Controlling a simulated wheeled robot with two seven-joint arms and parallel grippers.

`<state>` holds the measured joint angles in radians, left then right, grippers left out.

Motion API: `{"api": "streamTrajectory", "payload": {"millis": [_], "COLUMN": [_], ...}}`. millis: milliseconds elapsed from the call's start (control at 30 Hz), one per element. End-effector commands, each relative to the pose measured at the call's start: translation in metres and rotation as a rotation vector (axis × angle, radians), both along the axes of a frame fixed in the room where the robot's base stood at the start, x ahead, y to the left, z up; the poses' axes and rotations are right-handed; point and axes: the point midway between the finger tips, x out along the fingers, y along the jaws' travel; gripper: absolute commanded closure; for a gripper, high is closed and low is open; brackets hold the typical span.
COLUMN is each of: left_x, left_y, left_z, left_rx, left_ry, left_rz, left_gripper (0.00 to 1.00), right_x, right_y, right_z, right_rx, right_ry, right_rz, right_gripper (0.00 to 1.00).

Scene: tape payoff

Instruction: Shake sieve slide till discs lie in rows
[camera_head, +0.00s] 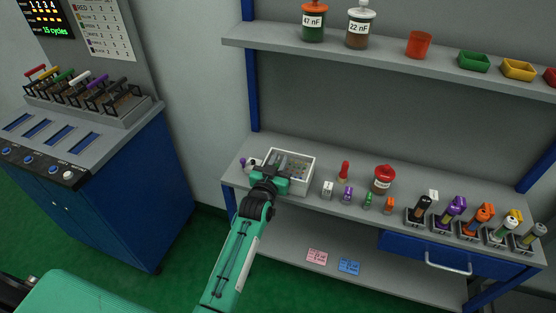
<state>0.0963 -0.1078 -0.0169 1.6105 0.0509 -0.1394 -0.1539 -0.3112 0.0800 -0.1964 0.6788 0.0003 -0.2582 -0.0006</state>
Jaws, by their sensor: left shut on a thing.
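A white-rimmed tray (311,163), which looks like the sieve slide, sits at the left end of the grey workbench (345,210). Small coloured discs show inside it, too small to make out whether they lie in rows. My left gripper (282,170) reaches over the tray's near left side from the front. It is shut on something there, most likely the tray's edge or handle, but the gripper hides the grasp. My right gripper is not in view.
Small coloured items, a red-lidded jar (383,179) and several tools in black stands (420,211) line the bench to the right. A shelf (390,57) with labelled jars and bins hangs above. A blue cabinet (120,190) with levers stands left. Cards (317,256) lie on the lower shelf.

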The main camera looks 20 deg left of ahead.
Motion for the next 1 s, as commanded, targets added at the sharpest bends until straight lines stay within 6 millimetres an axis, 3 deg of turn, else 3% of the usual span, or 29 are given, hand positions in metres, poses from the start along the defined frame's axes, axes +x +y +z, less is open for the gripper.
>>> {"api": "streamTrajectory", "payload": {"millis": [133,233,267,367,500,733,1000], "left_x": [0.000,0.000,0.000,0.000,0.000,-0.004,-0.045], "left_y": [0.000,0.000,0.000,0.000,0.000,0.000,0.002], "left_z": [0.000,0.000,0.000,0.000,0.000,-0.001,-0.003], "left_rx": [0.002,0.002,0.002,0.002,0.002,0.002,0.003], "left_ry": [0.000,0.000,0.000,0.000,0.000,0.000,0.002], "left_rz": [0.000,0.000,0.000,0.000,0.000,0.000,0.000], "left_gripper": [1.00,1.00,0.77,0.59,0.59,0.59,0.59], "right_x": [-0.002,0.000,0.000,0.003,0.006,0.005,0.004], "right_y": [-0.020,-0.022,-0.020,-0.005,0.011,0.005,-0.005], "right_z": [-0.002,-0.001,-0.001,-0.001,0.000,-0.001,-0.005], "right_rx": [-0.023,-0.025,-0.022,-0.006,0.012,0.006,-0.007], "right_ry": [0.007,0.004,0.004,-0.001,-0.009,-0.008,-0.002], "right_rz": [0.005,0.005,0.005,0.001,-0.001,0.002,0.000], "right_gripper": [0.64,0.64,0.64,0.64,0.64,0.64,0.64]}}
